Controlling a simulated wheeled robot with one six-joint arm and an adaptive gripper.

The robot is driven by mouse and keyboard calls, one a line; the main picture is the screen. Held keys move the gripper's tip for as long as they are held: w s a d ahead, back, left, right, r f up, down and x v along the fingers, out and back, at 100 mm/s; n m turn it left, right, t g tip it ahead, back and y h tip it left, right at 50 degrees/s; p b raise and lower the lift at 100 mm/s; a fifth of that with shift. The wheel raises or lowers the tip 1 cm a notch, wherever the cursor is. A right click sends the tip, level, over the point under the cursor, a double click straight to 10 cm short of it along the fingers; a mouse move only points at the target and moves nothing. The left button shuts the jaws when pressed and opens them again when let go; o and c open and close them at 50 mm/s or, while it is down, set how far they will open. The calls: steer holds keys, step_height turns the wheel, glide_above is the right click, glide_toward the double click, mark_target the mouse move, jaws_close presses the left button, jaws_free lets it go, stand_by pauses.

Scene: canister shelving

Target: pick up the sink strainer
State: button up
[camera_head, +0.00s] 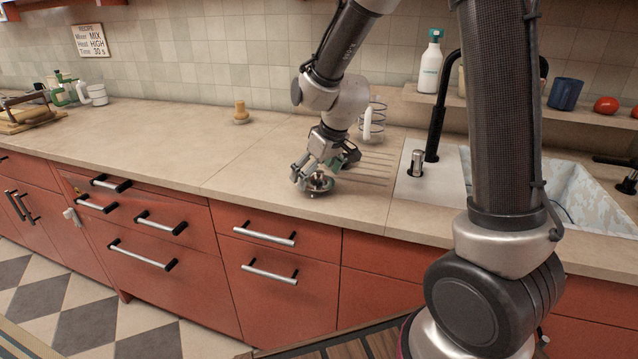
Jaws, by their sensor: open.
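The sink strainer (318,191) looks like a small round metal piece with a raised middle. It sits on the beige countertop near the front edge, left of the sink. My gripper (311,178) is over it, pointing down, with its fingers at the strainer's top. The gripper is open. The fingers hide part of the strainer, and I cannot tell whether they touch it.
The sink (590,190) with a black faucet (437,110) is to the right. A wooden piece (241,113) stands at the back. The counter (170,135) to the left is mostly clear.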

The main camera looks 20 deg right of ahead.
steer(key=shift+w+f, duration=0.15)
steer(key=shift+f, duration=0.35)
steer(key=c, duration=1.1)
steer(key=shift+a+r, duration=0.1)
steer(key=shift+r, duration=0.05)
